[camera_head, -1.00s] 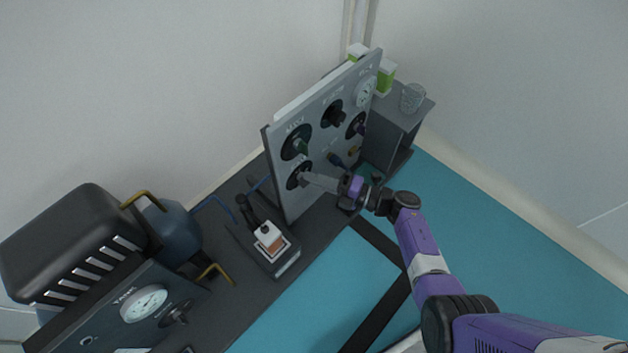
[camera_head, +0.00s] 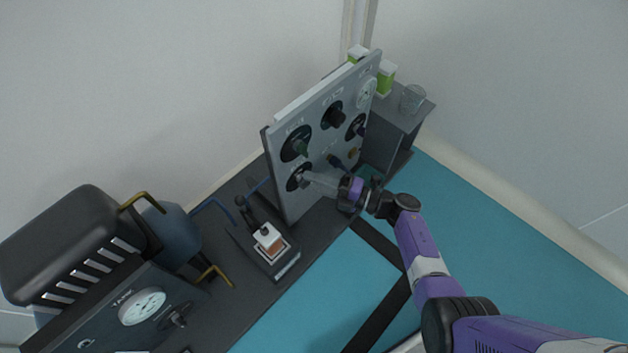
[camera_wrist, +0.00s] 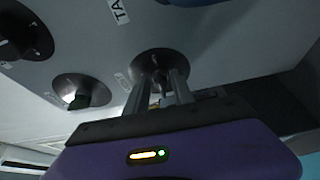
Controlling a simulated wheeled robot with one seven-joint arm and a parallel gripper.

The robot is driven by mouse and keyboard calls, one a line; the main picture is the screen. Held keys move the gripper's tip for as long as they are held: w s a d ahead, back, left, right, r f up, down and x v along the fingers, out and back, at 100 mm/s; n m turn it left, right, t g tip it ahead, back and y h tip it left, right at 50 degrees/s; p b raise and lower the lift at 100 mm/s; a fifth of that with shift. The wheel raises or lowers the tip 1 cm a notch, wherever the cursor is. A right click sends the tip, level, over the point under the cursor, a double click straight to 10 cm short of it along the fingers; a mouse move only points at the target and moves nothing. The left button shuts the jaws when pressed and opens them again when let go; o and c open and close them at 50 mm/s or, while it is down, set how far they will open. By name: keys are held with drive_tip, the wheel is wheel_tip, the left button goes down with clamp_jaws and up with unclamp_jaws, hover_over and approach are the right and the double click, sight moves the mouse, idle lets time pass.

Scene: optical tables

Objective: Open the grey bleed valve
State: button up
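The grey bleed valve (camera_head: 293,180) appears to be the lower-left knob, on a round black plate, of the upright grey panel (camera_head: 285,201). In the wrist view its dark plate (camera_wrist: 151,59) is at upper middle. My gripper (camera_head: 305,177) reaches it from the right. In the wrist view my gripper's two fingers (camera_wrist: 159,84) stand on either side of the small knob, with a narrow gap, and seem closed on it. The fingers hide most of the knob, so its turn angle is hard to read.
A small switch box (camera_head: 269,240) stands in front of the panel, left of my arm. The teal tabletop (camera_head: 320,285) is clear.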

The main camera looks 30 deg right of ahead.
drive_tip(key=p+v, duration=0.1)
drive_tip(key=v, duration=0.6)
drive_tip(key=shift+s+d+p, duration=0.2)
drive_tip(key=shift+s+p, duration=0.1)
idle(0.3)
